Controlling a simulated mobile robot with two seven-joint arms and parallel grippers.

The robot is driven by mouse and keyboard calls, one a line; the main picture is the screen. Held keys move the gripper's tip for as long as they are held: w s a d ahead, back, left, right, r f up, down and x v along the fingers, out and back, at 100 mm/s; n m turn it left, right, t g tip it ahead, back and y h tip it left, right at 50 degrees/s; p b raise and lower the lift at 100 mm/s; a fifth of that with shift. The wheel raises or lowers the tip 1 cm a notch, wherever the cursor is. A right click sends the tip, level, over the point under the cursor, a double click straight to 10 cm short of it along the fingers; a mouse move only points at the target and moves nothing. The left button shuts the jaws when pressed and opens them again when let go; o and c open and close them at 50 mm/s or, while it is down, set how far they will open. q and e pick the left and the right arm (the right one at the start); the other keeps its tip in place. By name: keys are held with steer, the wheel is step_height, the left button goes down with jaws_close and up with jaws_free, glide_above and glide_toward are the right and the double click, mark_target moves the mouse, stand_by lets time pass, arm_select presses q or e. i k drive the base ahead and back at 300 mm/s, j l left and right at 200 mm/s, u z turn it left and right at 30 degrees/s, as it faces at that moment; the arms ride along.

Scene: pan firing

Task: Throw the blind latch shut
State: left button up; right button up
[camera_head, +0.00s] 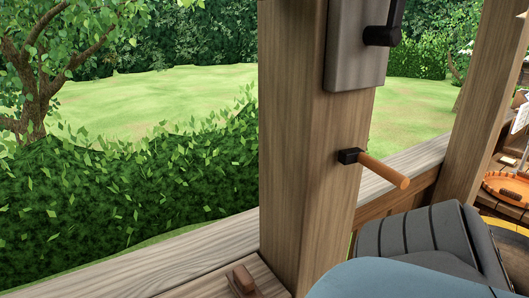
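A thick wooden post (307,150) stands in the middle of the head view. Low on its right face is a small black mount (350,156) with a round wooden handle (385,171) sticking out to the right and slightly down. Higher up, a grey board (353,60) is fixed to the post, with a black lever or knob (383,36) on it, cut off by the top edge. I cannot tell for certain which of these two fittings is the blind latch. Neither of my grippers shows.
A wooden rail (190,255) runs behind the post, with a hedge (150,185) and lawn outside. A small brown wooden piece (242,282) lies at the bottom. A second post (486,110) and an orange tray (508,203) are at the right. Grey and blue rounded parts fill the lower right.

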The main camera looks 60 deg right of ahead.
mark_target(352, 155)
steer(key=k+j+z, duration=0.15)
steer(key=k, duration=0.15)
steer(key=k+j+z, duration=0.15)
steer(key=k, duration=0.2)
steer(key=k+l+z, duration=0.4)
steer(key=k+l, duration=0.3)
steer(key=k+l+z, duration=0.15)
steer(key=l, duration=0.35)
steer(key=l+z, duration=0.15)
steer(key=l, duration=0.35)
